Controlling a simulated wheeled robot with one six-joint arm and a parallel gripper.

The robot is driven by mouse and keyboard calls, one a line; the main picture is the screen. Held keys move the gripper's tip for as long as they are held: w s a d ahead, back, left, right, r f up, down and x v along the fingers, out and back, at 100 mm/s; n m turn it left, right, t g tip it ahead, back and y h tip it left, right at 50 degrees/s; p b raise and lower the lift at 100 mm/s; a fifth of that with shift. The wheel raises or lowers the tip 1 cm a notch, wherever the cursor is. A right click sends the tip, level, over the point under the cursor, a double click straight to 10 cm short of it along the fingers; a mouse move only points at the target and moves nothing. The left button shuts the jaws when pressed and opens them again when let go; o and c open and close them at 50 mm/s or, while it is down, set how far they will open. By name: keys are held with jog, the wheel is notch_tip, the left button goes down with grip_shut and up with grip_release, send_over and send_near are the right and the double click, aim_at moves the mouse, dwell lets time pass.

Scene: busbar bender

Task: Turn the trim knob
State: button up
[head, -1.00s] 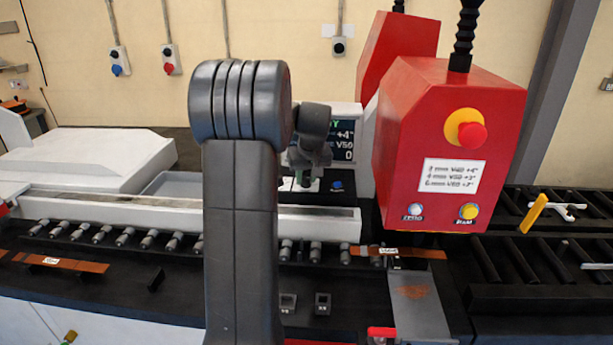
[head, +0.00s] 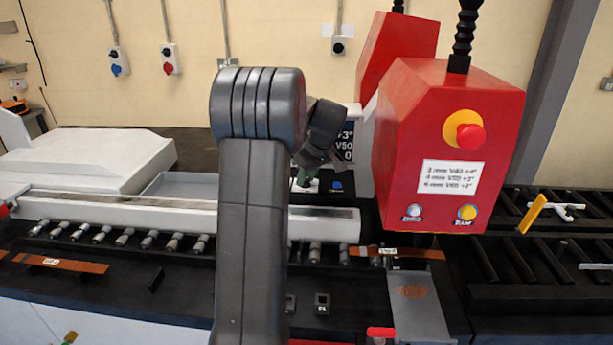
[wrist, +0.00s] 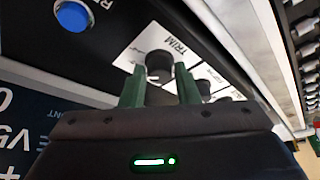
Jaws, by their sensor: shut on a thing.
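The trim knob (wrist: 158,61) is a small dark knob on a white plate (wrist: 135,45) marked TRIM in the wrist view. My gripper (wrist: 160,72) has its two green fingers shut on the knob, one on each side.
A blue button (wrist: 73,16) sits beside the plate; it also shows in the head view (head: 336,186). The red press head (head: 445,140) stands close on the right, with an emergency stop (head: 469,137) and a settings card (head: 450,179). A white rail (head: 110,209) runs in front.

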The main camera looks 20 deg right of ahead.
jog(key=shift+n+y, duration=0.4)
jog(key=shift+n, duration=0.7)
jog(key=shift+g, duration=0.3)
jog(key=o, duration=1)
jog(key=shift+c, duration=0.2)
jog(key=b+v, duration=0.1)
jog(key=v, duration=1.1)
